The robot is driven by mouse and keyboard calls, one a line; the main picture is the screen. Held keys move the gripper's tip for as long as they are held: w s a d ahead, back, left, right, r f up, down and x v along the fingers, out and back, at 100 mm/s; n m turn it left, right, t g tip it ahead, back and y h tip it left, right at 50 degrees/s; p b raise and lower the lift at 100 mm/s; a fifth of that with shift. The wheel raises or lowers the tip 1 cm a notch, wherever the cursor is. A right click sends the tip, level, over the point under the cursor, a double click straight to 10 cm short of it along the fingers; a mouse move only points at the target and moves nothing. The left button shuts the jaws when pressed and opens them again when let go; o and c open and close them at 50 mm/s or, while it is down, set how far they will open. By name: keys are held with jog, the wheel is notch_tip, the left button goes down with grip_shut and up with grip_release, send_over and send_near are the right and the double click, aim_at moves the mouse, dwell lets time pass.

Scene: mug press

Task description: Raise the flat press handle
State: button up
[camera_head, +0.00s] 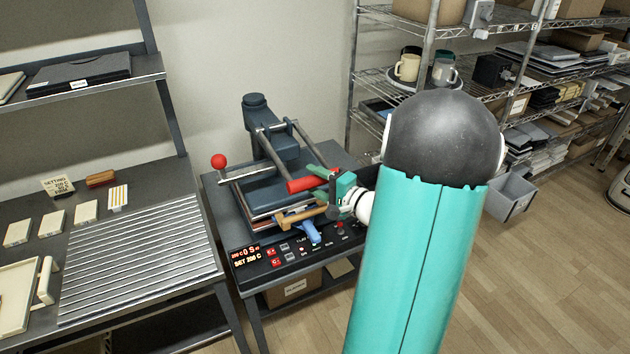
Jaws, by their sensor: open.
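The flat press (262,192) stands on a dark table in the middle of the picture. Its handle has a red cylindrical grip (306,184) at the end of grey lever arms that slope down toward the front from the column at the back. My gripper (319,187) is open at the right end of the red grip. One green finger shows just above and behind the grip. The other finger is hard to make out. Whether the fingers touch the grip cannot be told.
The press front carries a tan handle (300,217), a blue part (310,231) and a control panel (290,252). A red ball knob (218,161) sticks up at its left. A ribbed table (140,255) stands left, a wire shelf with mugs (407,67) right.

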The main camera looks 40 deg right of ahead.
jog(key=shift+w, duration=0.35)
